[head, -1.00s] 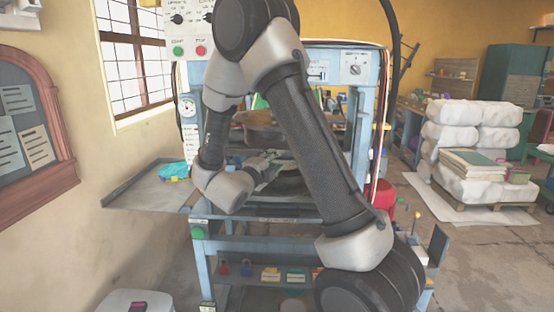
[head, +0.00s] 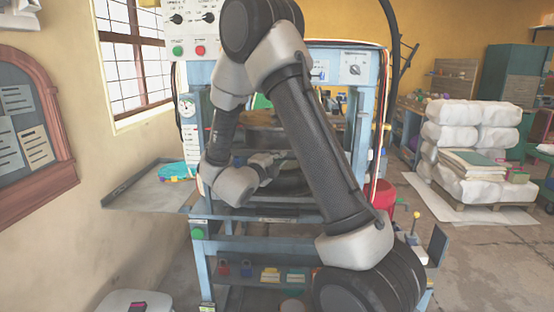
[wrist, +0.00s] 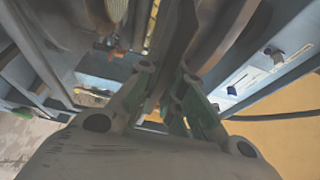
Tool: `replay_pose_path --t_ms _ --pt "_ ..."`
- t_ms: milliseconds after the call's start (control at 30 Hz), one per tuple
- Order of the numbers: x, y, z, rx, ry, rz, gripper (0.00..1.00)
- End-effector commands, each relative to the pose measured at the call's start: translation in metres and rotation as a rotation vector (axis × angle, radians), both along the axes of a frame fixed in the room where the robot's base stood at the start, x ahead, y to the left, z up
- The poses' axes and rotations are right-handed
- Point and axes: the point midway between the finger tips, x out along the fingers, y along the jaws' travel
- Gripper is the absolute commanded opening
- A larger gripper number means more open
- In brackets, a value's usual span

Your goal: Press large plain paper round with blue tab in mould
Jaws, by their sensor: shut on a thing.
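My gripper (wrist: 163,88) is shut in the wrist view on a thin brownish sheet (wrist: 178,45) seen nearly edge-on. It is probably the paper round, but its outline and blue tab cannot be made out. In the head view my gripper is mostly hidden behind my own arm, inside the press opening. The press (head: 199,72) is a blue frame with a brownish round upper part (head: 262,117). A dark round lower mould (head: 292,183) shows partly beneath it. I cannot tell whether the sheet touches the mould.
A side tray (head: 150,193) at the left holds a turquoise cloth-like item (head: 171,170). A red container (head: 381,194) stands at the right. Wrapped white stacks (head: 470,140) lie farther right.

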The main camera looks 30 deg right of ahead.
Motion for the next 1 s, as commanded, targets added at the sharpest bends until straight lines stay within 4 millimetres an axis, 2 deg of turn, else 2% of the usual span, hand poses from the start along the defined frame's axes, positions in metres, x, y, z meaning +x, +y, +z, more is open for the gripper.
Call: replay_pose_path --t_ms 133,267,500,700,800,1000 --pt "0.0 0.0 0.015 -0.001 -0.006 -0.001 0.0" --pt "0.0 0.0 0.041 0.001 -0.009 -0.001 0.0" --pt "-0.001 0.0 0.106 0.001 -0.011 -0.001 0.0" --pt "-0.001 0.0 0.15 0.001 -0.008 -0.002 0.0" --pt "0.0 0.0 0.166 -0.001 -0.006 -0.001 0.0" --pt "0.0 0.0 0.182 0.0 -0.004 -0.001 0.0"
